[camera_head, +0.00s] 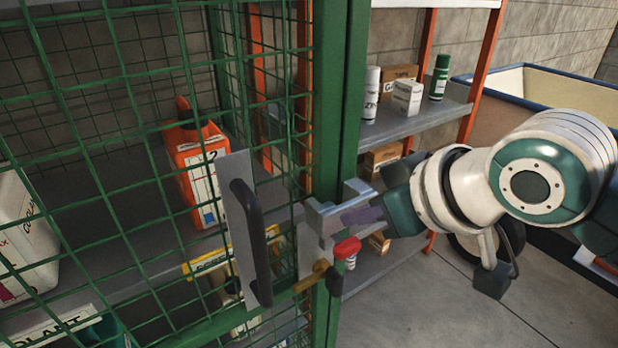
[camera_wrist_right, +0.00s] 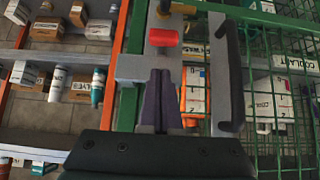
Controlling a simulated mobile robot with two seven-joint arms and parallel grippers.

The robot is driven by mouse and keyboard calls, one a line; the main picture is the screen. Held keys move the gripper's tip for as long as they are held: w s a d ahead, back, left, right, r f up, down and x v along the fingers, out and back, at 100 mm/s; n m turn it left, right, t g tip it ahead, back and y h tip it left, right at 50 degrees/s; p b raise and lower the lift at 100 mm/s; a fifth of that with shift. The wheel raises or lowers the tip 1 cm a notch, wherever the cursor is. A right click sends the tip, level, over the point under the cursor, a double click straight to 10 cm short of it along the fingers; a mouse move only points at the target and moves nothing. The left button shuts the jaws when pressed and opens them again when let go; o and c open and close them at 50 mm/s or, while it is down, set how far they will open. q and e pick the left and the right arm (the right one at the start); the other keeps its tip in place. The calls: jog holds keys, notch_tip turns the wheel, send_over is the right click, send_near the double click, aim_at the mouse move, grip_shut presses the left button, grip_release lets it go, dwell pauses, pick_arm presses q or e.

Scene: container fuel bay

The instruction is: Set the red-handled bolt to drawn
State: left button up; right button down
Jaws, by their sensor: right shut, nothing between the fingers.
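The red handle of the bolt (camera_head: 347,247) sits at the green gate post, below a grey metal bolt housing (camera_head: 322,222). A brass-coloured piece (camera_head: 312,277) is beside it at lower left. My right gripper (camera_head: 355,216) reaches in from the right, just above the red handle, with its purple fingers shut and empty. In the right wrist view the red handle (camera_wrist_right: 163,37) lies just beyond the closed fingertips (camera_wrist_right: 160,75), on the grey plate. I cannot tell whether they touch. The bolt's bar is partly hidden. My left gripper is not in view.
A green mesh gate (camera_head: 110,130) with a black pull handle (camera_head: 250,235) stands at left, with containers behind it, including an orange jug (camera_head: 200,165). Shelving (camera_head: 425,120) with cans and boxes is behind my right arm. A blue-rimmed bin (camera_head: 550,85) is at back right.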

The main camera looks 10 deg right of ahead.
aim_at(353, 254)
jog(key=shift+s+f, duration=0.1)
jog(key=shift+f, duration=1.45)
notch_tip(353, 254, down, 4)
jog(key=shift+d+r+b, duration=0.1)
jog(key=shift+b, duration=1)
jog(key=shift+r, duration=0.15)
notch_tip(353, 254, up, 5)
jog(key=p, duration=0.5)
jog(key=shift+r+p, duration=0.2)
jog(key=shift+p, duration=0.15)
jog(key=v, duration=0.9)
jog(key=shift+s+f, duration=0.25)
jog(key=shift+f, duration=0.05)
jog(key=shift+d, duration=0.1)
